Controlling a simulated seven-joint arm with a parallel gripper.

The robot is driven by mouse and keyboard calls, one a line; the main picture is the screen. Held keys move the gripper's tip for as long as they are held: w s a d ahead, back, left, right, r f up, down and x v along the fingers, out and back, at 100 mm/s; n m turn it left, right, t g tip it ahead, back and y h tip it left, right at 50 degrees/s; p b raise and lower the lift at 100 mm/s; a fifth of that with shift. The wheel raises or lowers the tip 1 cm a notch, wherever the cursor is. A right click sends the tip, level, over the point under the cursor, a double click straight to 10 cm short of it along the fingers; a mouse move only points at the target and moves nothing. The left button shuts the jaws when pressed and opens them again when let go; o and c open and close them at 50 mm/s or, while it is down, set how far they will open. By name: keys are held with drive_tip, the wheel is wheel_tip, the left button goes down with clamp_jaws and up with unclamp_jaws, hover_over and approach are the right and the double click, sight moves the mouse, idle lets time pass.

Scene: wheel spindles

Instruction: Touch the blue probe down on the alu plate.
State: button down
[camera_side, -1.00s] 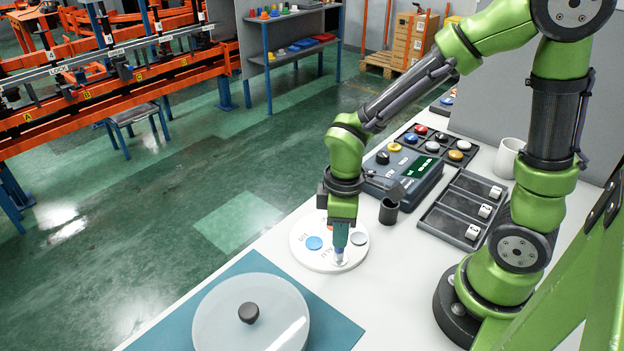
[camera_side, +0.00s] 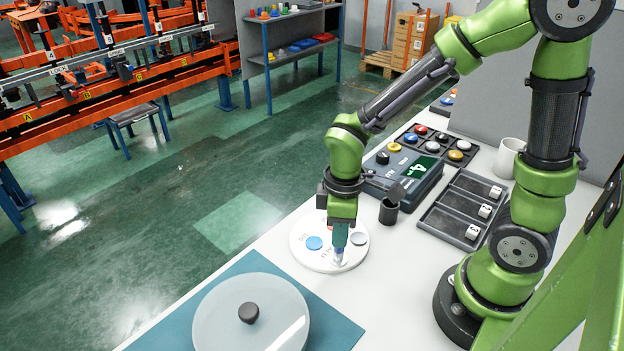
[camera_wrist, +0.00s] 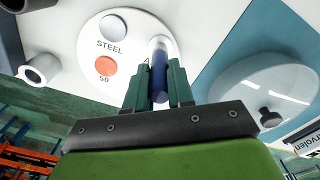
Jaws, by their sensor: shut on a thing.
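My gripper (camera_side: 340,228) points down over the white round disc (camera_side: 302,259) and is shut on the blue probe (camera_wrist: 159,70). The probe's pale lower end also shows below the fingers in the side view (camera_side: 339,253). It stands roughly upright over the spot lettered ALU, at the disc's front edge. The tip looks down at the disc, but I cannot tell contact for certain. A grey steel plate (camera_wrist: 113,25), an orange plate (camera_wrist: 105,66) and a blue plate (camera_side: 314,243) lie on the same disc.
A meter box (camera_side: 405,183) with a lit green display stands behind the disc. A dark open pot (camera_side: 389,212) is right of the gripper, near a compartment tray (camera_side: 450,222). A translucent lidded dish (camera_side: 225,317) sits on the blue mat (camera_side: 335,335) in front.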

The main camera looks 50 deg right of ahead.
drive_tip(key=shift+r, duration=3.45)
